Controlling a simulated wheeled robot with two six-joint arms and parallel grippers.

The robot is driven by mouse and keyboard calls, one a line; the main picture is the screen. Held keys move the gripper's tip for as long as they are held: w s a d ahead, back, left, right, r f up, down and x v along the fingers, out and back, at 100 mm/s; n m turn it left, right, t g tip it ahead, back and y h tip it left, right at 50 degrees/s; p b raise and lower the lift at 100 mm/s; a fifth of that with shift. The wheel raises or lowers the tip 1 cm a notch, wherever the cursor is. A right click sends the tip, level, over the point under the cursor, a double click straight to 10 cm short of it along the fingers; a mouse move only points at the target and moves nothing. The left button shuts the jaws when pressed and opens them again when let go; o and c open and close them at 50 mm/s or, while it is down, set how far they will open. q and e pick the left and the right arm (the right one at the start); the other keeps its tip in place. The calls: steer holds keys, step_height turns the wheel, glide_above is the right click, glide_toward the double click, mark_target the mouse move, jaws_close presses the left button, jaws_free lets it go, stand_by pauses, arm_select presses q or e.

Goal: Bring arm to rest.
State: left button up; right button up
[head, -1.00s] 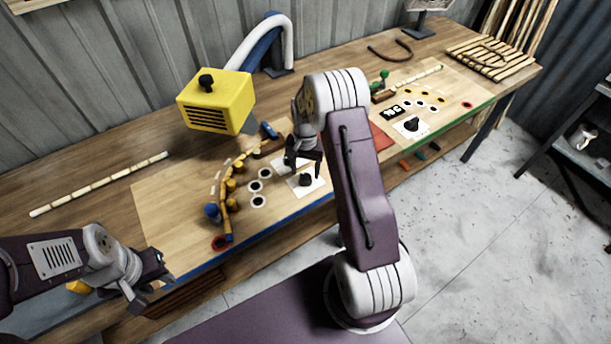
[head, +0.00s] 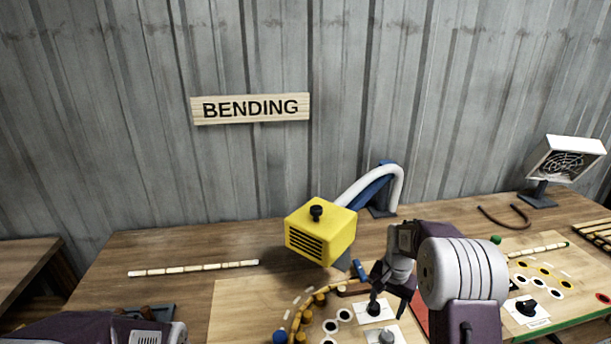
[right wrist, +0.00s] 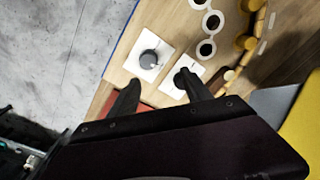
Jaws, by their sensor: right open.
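My right gripper (head: 391,304) is open above the worktop, close to two white cards with knobs. It also shows in the right wrist view (right wrist: 158,84), its two dark fingers apart with nothing between them. The near card (right wrist: 139,71) carries a grey knob (right wrist: 149,60). The other card (right wrist: 173,90) is partly covered by a finger. My left arm (head: 90,328) shows only at the bottom left; its gripper is out of the frame. A curved rattan piece (head: 296,322) stands by several yellow pegs on the board, its lower end cut off.
A straight rattan pole (head: 194,269) lies at the back left. The worktop around the pole is clear.

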steer(key=s+a+r+n, duration=0.3)
steer(key=s+a+r, duration=0.2)
steer(key=s+a, duration=0.45)
steer(key=s+f+n, duration=0.4)
steer(key=s, duration=0.6)
steer(key=shift+d+f+t, duration=0.2)
steer(key=shift+t, duration=0.1)
steer(key=shift+s, duration=0.1)
